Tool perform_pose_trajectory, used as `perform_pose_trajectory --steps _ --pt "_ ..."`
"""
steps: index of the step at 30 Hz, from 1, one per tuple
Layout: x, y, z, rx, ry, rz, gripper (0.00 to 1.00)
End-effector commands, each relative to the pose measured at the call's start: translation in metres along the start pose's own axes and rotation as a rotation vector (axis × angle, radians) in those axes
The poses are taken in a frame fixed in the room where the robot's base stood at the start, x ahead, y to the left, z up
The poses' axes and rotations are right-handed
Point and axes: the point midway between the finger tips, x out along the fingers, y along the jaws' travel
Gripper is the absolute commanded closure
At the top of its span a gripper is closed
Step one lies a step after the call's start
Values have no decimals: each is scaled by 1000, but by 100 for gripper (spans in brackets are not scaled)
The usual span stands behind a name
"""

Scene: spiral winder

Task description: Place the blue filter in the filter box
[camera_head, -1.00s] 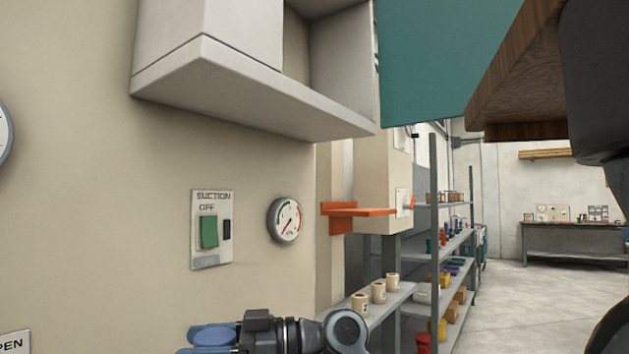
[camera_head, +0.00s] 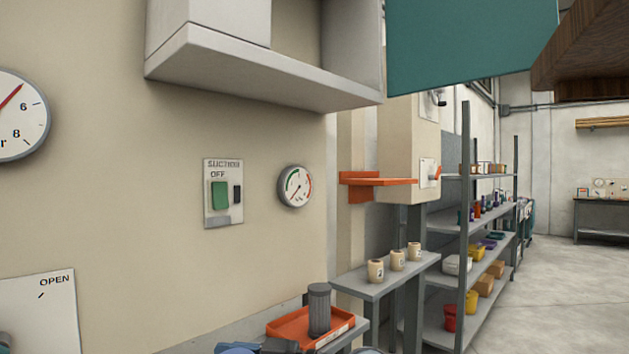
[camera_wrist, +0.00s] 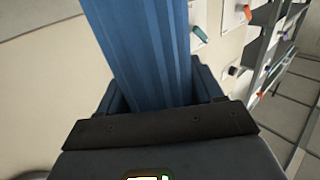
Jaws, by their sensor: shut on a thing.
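The blue filter (camera_wrist: 145,50) is a ribbed blue cylinder that fills the upper middle of the wrist view. My gripper (camera_wrist: 162,92) is shut on it, with a dark finger on each side. The filter's far end is cut off by the top of that view. In the head view, a pale box (camera_head: 262,72) with an open front hangs on the beige wall at the top. A teal panel (camera_head: 470,45) stands beside its right side. No label shows that it is the filter box. Most of my arm is below the head view's bottom edge.
A dark grey ribbed cylinder (camera_head: 319,310) stands in an orange tray (camera_head: 288,331) at the bottom. A suction switch panel (camera_head: 222,195) and a gauge (camera_head: 294,187) are on the wall. An orange bracket (camera_head: 385,182) and loaded shelves (camera_head: 440,222) are at right. A wooden block overhangs top right.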

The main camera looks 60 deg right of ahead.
Motion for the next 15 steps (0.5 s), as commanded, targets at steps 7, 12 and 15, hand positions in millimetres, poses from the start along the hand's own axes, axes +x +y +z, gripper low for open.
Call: perform_pose_trajectory --steps 7,12,15 --pt "31 -43 70 10 -7 88 69" --pt "51 -77 123 7 -8 172 69" --pt "59 -94 153 6 -8 223 69"
